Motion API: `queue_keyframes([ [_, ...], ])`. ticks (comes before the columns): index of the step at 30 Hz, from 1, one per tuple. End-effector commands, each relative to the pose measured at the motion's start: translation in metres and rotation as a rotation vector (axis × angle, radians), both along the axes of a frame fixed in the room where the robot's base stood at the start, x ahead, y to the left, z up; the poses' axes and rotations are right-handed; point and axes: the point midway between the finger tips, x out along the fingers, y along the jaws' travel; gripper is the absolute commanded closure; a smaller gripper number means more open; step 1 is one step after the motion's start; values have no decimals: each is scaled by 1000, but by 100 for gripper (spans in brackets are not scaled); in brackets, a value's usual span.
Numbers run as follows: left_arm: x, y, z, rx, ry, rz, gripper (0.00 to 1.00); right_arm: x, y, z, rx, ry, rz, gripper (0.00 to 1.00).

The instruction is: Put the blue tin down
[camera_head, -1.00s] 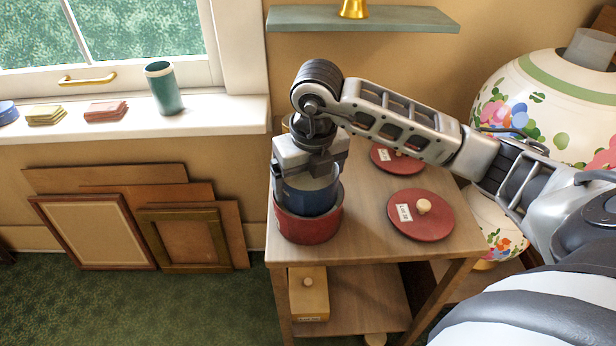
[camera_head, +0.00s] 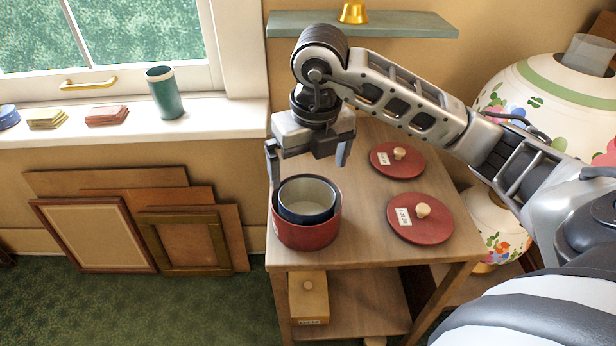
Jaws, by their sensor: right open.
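The blue tin (camera_head: 307,215) sits upright inside a larger red tin (camera_head: 305,237) on the wooden table (camera_head: 372,246), near its left front corner. The lower part of the blue tin is hidden by the red tin. My left gripper is not in the picture.
Two red lids (camera_head: 420,216) (camera_head: 397,161) with knobs and labels lie on the table's right side. A yellow box (camera_head: 308,298) is on the lower shelf. A large flowered lamp (camera_head: 548,110) stands at right. Frames (camera_head: 95,235) lean against the wall. A green cup (camera_head: 164,93) stands on the sill.

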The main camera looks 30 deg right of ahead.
Motion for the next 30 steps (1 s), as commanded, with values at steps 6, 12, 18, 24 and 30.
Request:
queue_keyframes([
  [6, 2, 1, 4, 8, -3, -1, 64, -5, 1, 47, -1, -8, -2, 0],
  [12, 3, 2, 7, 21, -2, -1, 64, -9, 1, 66, -1, -6, -3, 0],
  [18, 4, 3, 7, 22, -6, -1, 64, -9, 1, 67, 0, -4, -2, 0],
  [24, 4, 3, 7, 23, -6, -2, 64, -9, 1, 67, 0, -5, -2, 0],
  [30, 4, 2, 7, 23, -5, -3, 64, -9, 1, 67, 0, -5, -2, 0],
])
